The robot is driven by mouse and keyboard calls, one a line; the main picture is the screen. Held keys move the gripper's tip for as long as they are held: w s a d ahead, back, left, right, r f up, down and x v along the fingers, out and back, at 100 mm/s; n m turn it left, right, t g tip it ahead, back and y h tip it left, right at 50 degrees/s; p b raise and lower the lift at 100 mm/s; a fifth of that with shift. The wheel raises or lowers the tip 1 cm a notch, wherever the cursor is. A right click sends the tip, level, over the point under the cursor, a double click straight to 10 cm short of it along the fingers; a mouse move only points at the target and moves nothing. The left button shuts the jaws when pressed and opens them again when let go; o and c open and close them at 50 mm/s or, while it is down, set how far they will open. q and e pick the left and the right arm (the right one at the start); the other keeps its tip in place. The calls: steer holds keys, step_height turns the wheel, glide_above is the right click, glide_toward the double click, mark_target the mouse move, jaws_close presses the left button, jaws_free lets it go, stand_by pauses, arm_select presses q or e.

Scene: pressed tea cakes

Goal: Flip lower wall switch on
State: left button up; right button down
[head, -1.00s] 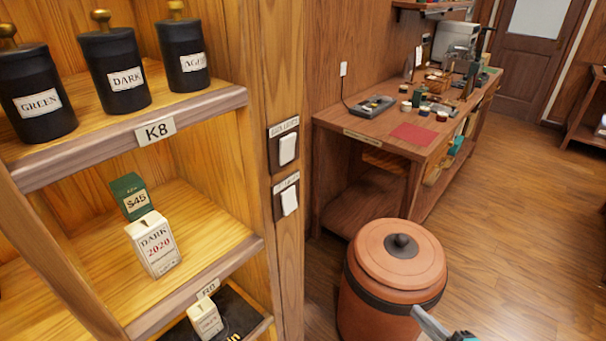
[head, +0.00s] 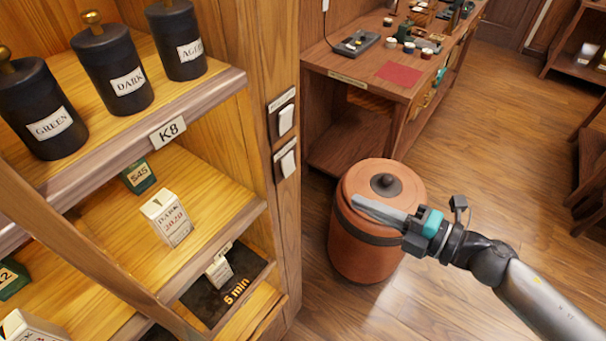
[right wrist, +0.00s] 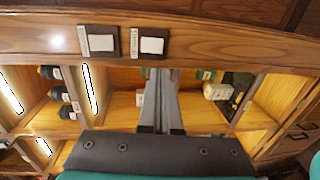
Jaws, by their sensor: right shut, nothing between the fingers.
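Two white rocker switches on dark plates sit one above the other on the wooden post at the shelf's right end. The lower switch (head: 288,163) is below the upper switch (head: 286,120). In the right wrist view, turned sideways, the lower switch (right wrist: 152,45) is to the right of the upper switch (right wrist: 101,43). I cannot tell the lower rocker's on or off state. My right gripper (head: 356,203) is shut and empty, its fingers pointing left toward the post, apart from the switches and lower than them. Its fingers (right wrist: 160,74) also show in the right wrist view. My left gripper is not in view.
A lidded terracotta bin (head: 365,245) stands on the floor behind my right gripper. The shelf (head: 150,135) with black jars (head: 115,75) and tea boxes (head: 167,217) fills the left. A wooden desk (head: 370,95) stands behind. The floor at right is open.

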mark_target(291, 172)
steer(key=p+x, duration=0.2)
steer(key=x, duration=1.1)
steer(key=shift+w+a, duration=0.25)
steer(key=shift+a, duration=0.1)
